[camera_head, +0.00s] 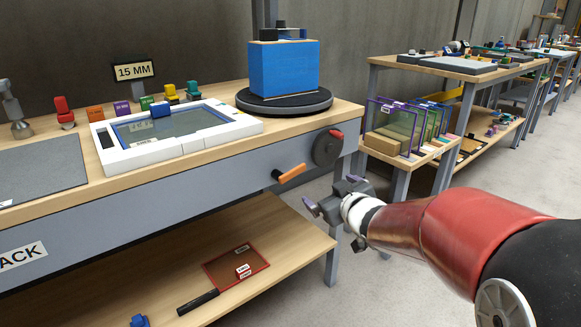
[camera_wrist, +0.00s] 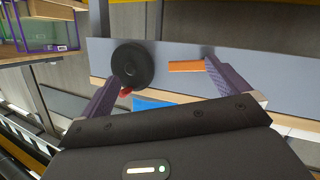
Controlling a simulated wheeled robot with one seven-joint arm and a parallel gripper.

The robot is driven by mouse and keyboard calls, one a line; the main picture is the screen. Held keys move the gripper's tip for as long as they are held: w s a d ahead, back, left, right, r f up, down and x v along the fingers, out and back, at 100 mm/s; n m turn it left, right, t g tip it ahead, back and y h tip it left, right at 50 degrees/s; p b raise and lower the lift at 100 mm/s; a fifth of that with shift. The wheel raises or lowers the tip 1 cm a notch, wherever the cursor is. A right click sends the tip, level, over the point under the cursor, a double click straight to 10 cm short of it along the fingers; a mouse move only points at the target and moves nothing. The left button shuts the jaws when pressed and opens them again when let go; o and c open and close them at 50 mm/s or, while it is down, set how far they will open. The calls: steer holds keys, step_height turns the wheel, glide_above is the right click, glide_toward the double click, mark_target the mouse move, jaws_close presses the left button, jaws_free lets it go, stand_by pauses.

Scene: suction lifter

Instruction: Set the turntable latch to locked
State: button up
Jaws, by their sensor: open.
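The turntable (camera_head: 285,103) is a round black disc on the bench top, with a blue block (camera_head: 285,68) standing on it. On the bench's grey front panel, an orange handle (camera_head: 291,173) points right and slightly up. A dark round wheel (camera_head: 327,149) with a red knob (camera_head: 337,133) is to its right. I cannot tell from any marking which of these is the latch. My gripper (camera_head: 333,196) is open and empty, in front of the panel, right of and below the orange handle. In the wrist view, the wheel (camera_wrist: 132,65) and orange handle (camera_wrist: 185,66) appear between the purple fingers (camera_wrist: 163,80).
A white-framed tray (camera_head: 190,138) and several coloured clamps stand left on the bench. A red panel with a black handle (camera_head: 236,268) lies on the lower shelf (camera_head: 290,235). A side table with a rack of framed panes (camera_head: 400,125) stands right. The floor before the bench is clear.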

mark_target(294, 174)
steer(key=w+a+n+y, duration=0.1)
steer(key=w+a+y, duration=0.2)
steer(key=w+a, duration=0.1)
steer(key=w+a+n+y, duration=0.1)
steer(key=w+a+y, duration=0.2)
steer(key=w+a, duration=0.1)
steer(key=shift+w+a+r+n+p, duration=0.15)
steer(key=shift+w+a+n+p, duration=0.15)
steer(key=shift+p, duration=0.1)
steer(key=c, duration=1.4)
